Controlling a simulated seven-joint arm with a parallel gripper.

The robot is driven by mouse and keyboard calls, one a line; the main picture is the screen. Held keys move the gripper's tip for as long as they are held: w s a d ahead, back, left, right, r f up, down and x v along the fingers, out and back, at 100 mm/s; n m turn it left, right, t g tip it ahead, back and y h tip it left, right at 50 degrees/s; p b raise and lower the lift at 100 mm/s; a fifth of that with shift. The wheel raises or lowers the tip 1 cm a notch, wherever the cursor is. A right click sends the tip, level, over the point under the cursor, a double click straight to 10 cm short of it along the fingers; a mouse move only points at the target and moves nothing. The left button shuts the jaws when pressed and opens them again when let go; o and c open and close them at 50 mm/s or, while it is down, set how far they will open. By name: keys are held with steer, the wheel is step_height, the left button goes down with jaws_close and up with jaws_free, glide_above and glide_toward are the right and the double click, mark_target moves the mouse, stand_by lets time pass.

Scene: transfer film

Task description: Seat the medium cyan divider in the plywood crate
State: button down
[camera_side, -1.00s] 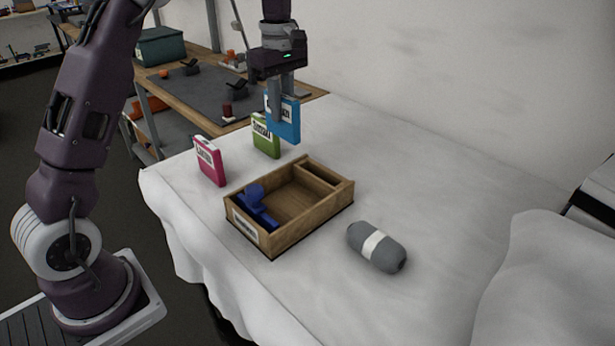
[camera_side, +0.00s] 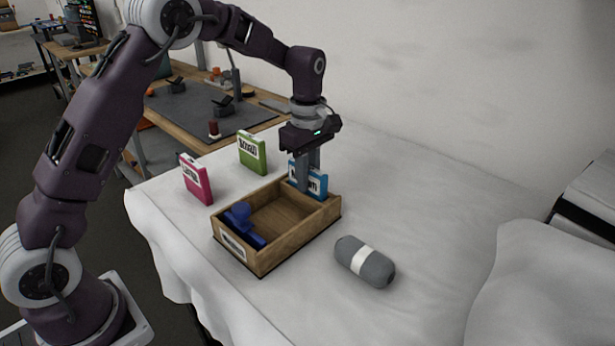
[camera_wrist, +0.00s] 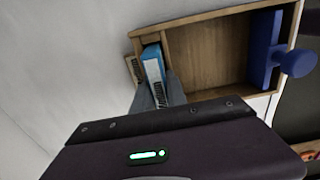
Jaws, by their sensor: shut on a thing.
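The cyan-blue divider (camera_side: 318,184), with a white label, is upright in my gripper (camera_side: 304,188). The plywood crate (camera_side: 290,241) sits on the white cloth with a wide compartment and a narrow one at its far right end. My gripper is shut on the divider at that narrow end. In the wrist view the divider (camera_wrist: 153,66) stands between the crate's inner partition and its end wall (camera_wrist: 134,68), beside my fingers (camera_wrist: 160,98). Its lower part is hidden by the crate, so I cannot tell whether it touches the floor.
A blue knobbed piece (camera_side: 243,222) sits in the crate's wide compartment. A pink divider (camera_side: 196,180) and a green divider (camera_side: 251,153) stand on the cloth behind and left. A grey roll (camera_side: 364,262) lies right of the crate.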

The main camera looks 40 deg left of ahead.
steer(key=shift+s+f, duration=0.15)
steer(key=shift+f, duration=0.55)
steer(key=c, duration=1.3)
jaws_free()
step_height(320, 180, up, 14)
steer(key=shift+f, duration=0.25)
steer(key=s+d+r+m+t, duration=0.1)
steer(key=s+r+m, duration=0.3)
steer(key=s, duration=0.2)
steer(key=s+r+m+t, duration=0.1)
steer(key=s+r+m, duration=0.2)
steer(key=s, duration=0.4)
steer(key=s+f+m+t, duration=0.1)
steer(key=s+f+m, duration=0.1)
steer(key=s, duration=0.4)
steer(key=s+d+f+m+t, duration=0.1)
steer(key=s+f+m, duration=0.1)
steer(key=s+m, duration=0.3)
steer(key=s+f+m+t, duration=0.1)
steer(key=s+f+m, duration=0.1)
steer(key=s+m, duration=0.2)
steer(key=shift+s+d+t, duration=0.15)
steer(key=shift+s+d, duration=0.05)
steer(key=shift+s, duration=0.6)
steer(key=shift+s+d+t, duration=0.15)
steer(key=shift+s, duration=0.6)
